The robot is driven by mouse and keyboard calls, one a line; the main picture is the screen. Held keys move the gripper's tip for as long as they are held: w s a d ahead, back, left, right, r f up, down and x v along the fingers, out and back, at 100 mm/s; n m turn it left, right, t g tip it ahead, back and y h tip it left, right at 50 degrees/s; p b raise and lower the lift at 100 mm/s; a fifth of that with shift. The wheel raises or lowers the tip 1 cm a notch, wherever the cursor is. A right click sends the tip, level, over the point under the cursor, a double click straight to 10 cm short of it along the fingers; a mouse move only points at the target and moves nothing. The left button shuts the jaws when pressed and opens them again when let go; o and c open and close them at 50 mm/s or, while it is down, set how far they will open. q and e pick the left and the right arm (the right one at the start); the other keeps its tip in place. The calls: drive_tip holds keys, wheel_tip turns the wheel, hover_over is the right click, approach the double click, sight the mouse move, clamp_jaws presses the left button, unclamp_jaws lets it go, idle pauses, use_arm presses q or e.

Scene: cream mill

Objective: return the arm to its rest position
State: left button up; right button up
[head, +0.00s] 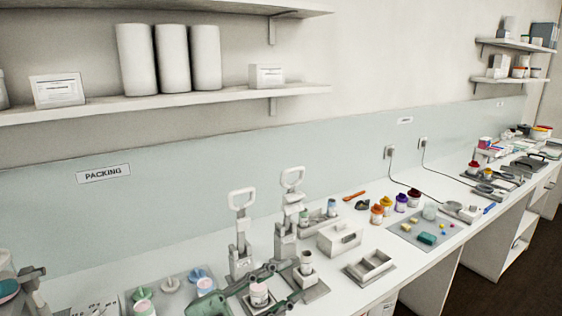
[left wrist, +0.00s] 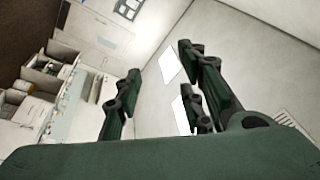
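My left gripper (head: 292,281) shows at the bottom middle of the head view, with green and dark grey fingers pointing to the upper right over the bench. In the left wrist view the left gripper (left wrist: 158,75) has its fingers spread wide, with nothing held between them. In the head view a small white-lidded jar (head: 259,293) shows in the gap between the fingers; how far it is from them is hard to tell. Most of the left arm is out of view. My right gripper is not in view.
Two lever presses (head: 240,237) stand upright close behind the left gripper. A white box (head: 339,237) and a grey tray (head: 370,266) lie to its right. A mat with coloured pots (head: 376,214) around it is farther right. A shelf (head: 180,104) runs above.

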use_arm(q)
drive_tip(key=w+a+f+n+t+y, duration=0.2)
drive_tip(key=a+n+t+y, duration=0.3)
drive_tip(key=a+n+y, duration=0.25)
drive_tip(key=w+a+f+n+t+y, duration=0.2)
drive_tip(key=a+n+t+y, duration=0.45)
drive_tip(key=n, duration=0.25)
drive_tip(key=s+a+f+n+g+y, duration=0.35)
drive_tip(key=a+f+g+y, duration=0.2)
drive_tip(key=f, duration=0.35)
drive_tip(key=s+a+f+g+h, duration=0.1)
drive_tip(key=s+f+g, duration=0.5)
drive_tip(key=s+f, duration=0.45)
drive_tip(key=s+f+g, duration=0.6)
drive_tip(key=s+f, duration=0.2)
drive_tip(key=s, duration=0.5)
wheel_tip(320, 180, down, 30)
drive_tip(key=s+g+b, duration=0.1)
drive_tip(key=s+b, duration=0.1)
drive_tip(key=b, duration=0.1)
drive_tip(key=s+a+f+g+b, duration=0.1)
drive_tip(key=s+a+f, duration=0.2)
drive_tip(key=s+f, duration=1.4)
drive_tip(key=shift+f+b, duration=0.15)
drive_tip(key=shift+b, duration=0.15)
